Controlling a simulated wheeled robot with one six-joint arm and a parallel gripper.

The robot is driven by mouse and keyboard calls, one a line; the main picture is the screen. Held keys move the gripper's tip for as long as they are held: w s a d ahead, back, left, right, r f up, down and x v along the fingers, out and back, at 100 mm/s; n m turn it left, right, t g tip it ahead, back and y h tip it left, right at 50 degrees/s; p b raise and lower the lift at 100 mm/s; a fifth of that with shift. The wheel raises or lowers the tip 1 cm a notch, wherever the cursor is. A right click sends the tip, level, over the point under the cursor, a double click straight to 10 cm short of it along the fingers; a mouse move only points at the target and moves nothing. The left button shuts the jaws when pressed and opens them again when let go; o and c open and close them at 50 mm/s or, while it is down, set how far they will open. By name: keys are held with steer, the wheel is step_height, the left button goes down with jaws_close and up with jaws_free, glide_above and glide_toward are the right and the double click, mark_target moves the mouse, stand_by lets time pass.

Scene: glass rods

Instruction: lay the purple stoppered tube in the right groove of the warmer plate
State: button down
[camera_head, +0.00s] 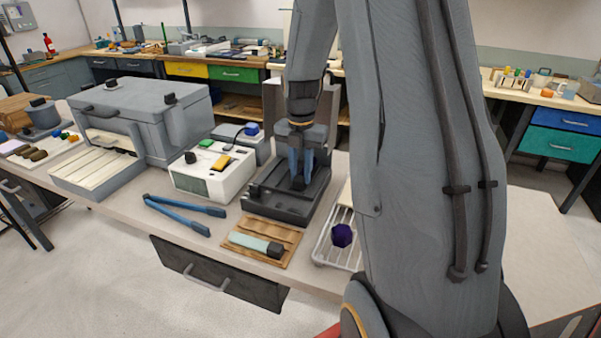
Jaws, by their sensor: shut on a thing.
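A dark purple faceted stopper (342,235) shows end-on at the white wire rack on the bench front; any tube behind it is hidden by my arm. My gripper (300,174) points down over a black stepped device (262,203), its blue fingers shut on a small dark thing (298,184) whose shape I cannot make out. A tan grooved board (284,228) lies in front of the device. A pale tube with a black stopper (257,245) lies on that board. I cannot tell for certain which of the two is the warmer plate.
The white wire rack (325,250) is partly behind my arm. Blue tongs (185,212) lie left of the board. A white box with buttons (209,183) and a large grey machine (140,110) stand further left. Bare bench shows around the tongs.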

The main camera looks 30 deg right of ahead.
steer(key=shift+f, duration=0.25)
stand_by(0.3)
steer(key=c, duration=1.4)
jaws_free()
steer(key=shift+c, duration=0.2)
steer(key=shift+r, duration=0.15)
